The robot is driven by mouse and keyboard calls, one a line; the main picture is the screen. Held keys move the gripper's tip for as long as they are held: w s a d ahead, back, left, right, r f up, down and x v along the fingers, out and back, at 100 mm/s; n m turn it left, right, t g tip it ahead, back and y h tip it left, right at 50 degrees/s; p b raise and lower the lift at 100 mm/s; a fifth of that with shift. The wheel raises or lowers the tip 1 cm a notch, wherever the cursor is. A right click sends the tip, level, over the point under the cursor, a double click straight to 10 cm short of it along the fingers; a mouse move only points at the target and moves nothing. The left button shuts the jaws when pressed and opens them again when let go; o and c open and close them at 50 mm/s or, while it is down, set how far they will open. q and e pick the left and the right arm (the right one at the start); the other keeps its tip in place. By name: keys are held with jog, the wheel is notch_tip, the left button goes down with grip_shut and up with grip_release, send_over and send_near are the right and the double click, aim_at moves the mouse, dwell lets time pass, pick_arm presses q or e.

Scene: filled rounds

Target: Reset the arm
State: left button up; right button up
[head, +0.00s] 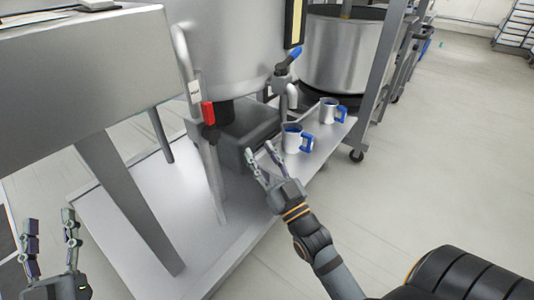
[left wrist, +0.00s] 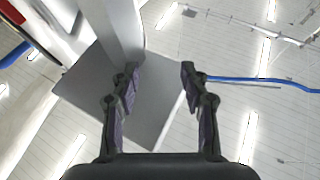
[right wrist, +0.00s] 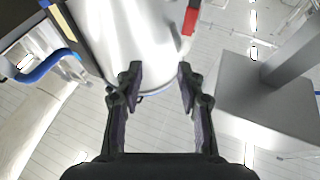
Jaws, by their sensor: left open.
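My left gripper (head: 52,215) is at the lower left of the head view, pointing up, open and empty. Its two fingers stand apart in the left wrist view (left wrist: 158,72), with a grey panel and the ceiling behind. My right gripper (head: 261,152) is near the middle of the head view, in front of the lower shelf and left of the nearer mug (head: 293,139). Its fingers are apart with nothing between them in the right wrist view (right wrist: 157,72), and a steel vessel shows beyond. The nearer mug is metal with a blue handle and stands upright, with something blue inside.
A farther blue-handled mug (head: 328,111) stands on the shelf (head: 312,158). A large steel vessel (head: 230,50) with a blue-levered tap (head: 288,64) is above. A red-handled valve (head: 208,113) and table legs (head: 128,200) are at left. Floor (head: 430,190) at right is clear.

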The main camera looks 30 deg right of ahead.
jog(key=shift+s+r+t, duration=0.4)
jog(key=shift+s+r, duration=0.45)
jog(key=shift+r, duration=0.1)
